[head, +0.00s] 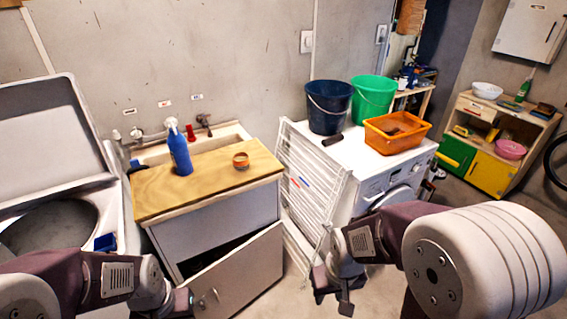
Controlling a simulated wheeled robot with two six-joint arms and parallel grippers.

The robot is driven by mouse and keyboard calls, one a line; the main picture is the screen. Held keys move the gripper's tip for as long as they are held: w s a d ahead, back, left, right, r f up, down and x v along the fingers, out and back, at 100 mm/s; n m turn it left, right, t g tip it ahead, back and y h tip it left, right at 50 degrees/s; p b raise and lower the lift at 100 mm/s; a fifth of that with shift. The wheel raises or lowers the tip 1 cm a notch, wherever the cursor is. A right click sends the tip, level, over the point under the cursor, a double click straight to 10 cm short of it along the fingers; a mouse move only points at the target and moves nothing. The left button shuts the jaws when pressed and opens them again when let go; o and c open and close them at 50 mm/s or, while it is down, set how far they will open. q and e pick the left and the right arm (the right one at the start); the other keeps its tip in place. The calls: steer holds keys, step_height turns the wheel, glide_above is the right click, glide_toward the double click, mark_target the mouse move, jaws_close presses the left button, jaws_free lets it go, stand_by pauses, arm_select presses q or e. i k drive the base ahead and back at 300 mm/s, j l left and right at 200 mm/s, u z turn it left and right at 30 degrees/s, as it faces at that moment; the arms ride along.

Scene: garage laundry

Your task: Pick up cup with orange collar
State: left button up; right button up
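A small cup with an orange collar (240,161) stands on the wooden board over the sink cabinet, right of a blue spray bottle (180,151). Nothing touches it. My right gripper (333,291) is below and to the right of the cup, in front of the washing machine and drying rack; its fingers look apart with nothing between them. My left gripper (187,303) is low in the picture, in front of the cabinet and well below the cup. Its fingers are too small and dark to read.
The wooden board (210,193) is otherwise bare. A cabinet door (240,276) hangs open below it. A folded white drying rack (313,190) stands between the cabinet and the washing machine (385,180), which carries buckets and an orange basin (396,134). An open top-loader (50,150) is at left.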

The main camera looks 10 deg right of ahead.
mark_target(242, 163)
steer(key=i+z, duration=0.25)
steer(key=i, duration=0.35)
steer(key=i+j+z, duration=0.25)
steer(key=i, duration=0.3)
